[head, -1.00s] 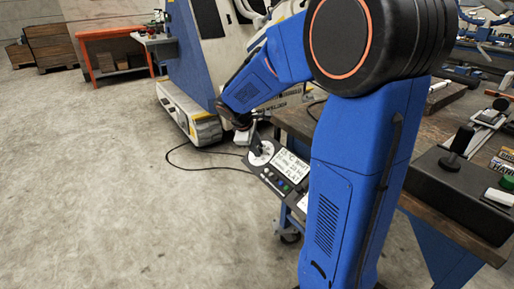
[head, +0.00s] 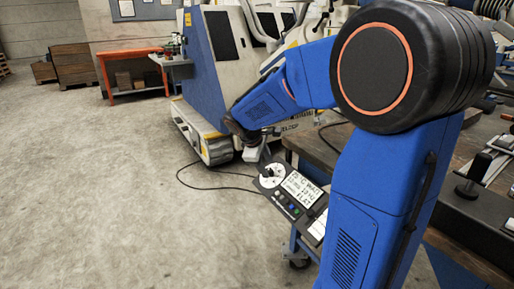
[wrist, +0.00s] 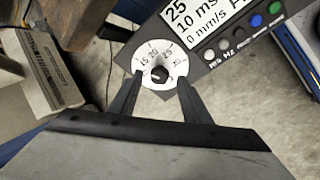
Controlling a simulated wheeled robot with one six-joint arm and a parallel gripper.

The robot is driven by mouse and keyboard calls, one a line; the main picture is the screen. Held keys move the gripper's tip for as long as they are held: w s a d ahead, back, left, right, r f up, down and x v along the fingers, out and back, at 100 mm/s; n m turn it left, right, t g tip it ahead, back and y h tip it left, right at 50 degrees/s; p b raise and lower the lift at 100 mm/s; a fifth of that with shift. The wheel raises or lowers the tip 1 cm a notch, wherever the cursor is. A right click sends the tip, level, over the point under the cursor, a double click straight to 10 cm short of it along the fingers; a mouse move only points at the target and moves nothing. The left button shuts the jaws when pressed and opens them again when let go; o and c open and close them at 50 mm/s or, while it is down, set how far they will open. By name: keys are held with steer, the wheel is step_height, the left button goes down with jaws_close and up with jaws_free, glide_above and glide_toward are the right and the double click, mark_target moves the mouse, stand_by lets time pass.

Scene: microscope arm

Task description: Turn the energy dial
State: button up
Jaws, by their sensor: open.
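The energy dial is a round white disc with printed numbers (wrist: 160,56) and a dark knob (wrist: 159,74) on it. In the wrist view it sits on the corner of a dark control panel. My gripper (wrist: 158,78) is open, with one dark finger on each side of the knob. I cannot tell whether the fingers touch it. In the head view the white dial (head: 270,176) shows at the panel's left end, just below my gripper, which is partly hidden there. The panel's screen (head: 300,189) shows black text.
Several coloured buttons (wrist: 255,20) line the panel beside the screen. The panel rides on a blue wheeled cart (head: 301,245). A workbench (head: 480,250) stands to the right, a large blue and white machine (head: 215,60) behind. A black cable lies on the floor. Open floor lies at left.

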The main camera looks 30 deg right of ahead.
steer(key=v, duration=1.4)
steer(key=shift+r, duration=0.15)
steer(key=s+a+f+m+t+y, duration=0.1)
steer(key=s+a+f+m, duration=0.1)
steer(key=s, duration=0.6)
steer(key=s+a+f+m+y, duration=0.2)
steer(key=s+f, duration=0.3)
steer(key=s, duration=0.4)
steer(key=s+a+f+m+t+y, duration=0.1)
steer(key=s+a+f+m+y, duration=0.1)
steer(key=s, duration=0.7)
steer(key=shift+s+a+f+m+t, duration=0.25)
steer(key=shift+a+f+m, duration=0.55)
steer(key=shift+m, duration=0.4)
steer(key=shift+d, duration=0.1)
